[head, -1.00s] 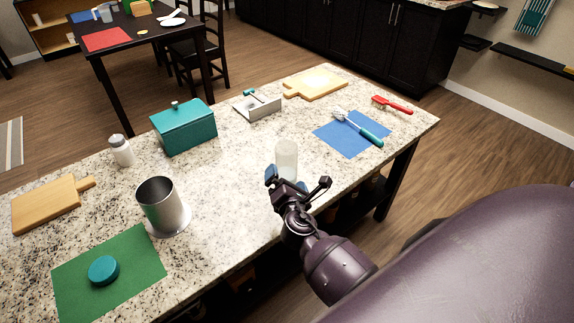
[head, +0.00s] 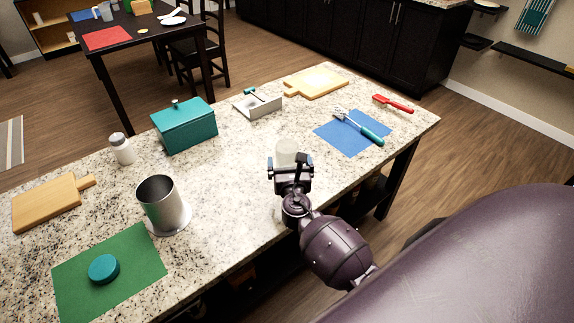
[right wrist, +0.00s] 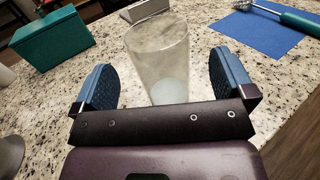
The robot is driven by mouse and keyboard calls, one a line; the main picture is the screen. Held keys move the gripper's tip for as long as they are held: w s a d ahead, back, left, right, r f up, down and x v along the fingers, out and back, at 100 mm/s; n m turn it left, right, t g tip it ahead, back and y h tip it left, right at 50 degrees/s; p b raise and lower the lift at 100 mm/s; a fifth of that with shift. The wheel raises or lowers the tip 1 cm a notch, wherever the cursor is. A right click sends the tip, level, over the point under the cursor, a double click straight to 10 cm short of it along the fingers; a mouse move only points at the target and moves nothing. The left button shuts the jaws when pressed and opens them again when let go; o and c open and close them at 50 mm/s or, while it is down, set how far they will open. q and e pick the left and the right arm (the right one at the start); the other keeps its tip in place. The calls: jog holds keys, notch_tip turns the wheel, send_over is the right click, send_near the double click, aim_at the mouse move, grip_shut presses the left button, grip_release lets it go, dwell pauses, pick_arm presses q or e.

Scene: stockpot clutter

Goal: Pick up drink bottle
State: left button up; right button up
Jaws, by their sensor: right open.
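The drink bottle (head: 287,150) is a clear, pale cylinder standing upright on the granite counter. My right gripper (head: 290,165) is open just in front of it, and hides its lower part in the head view. In the right wrist view the bottle (right wrist: 160,58) stands between and beyond the two blue finger pads of my right gripper (right wrist: 165,82), with a gap on each side. Its base is partly hidden by the gripper body. My left gripper is not in view.
A teal box (head: 184,126) and a grey tray (head: 258,105) stand behind. A blue mat (head: 350,143) with a teal-handled utensil lies to the right. A metal canister (head: 161,204) stands to the left. The counter around the bottle is clear.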

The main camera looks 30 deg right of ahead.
aim_at(286, 145)
jog(key=x, duration=0.4)
jog(key=shift+w+f+b, duration=0.15)
jog(key=shift+f+b, duration=0.15)
jog(key=shift+f, duration=0.05)
jog(key=shift+w+d, duration=0.25)
jog(key=shift+w, duration=0.15)
jog(key=shift+c, duration=0.5)
jog(key=c, duration=1.2)
jog(key=shift+r, duration=0.1)
jog(key=shift+c, duration=0.2)
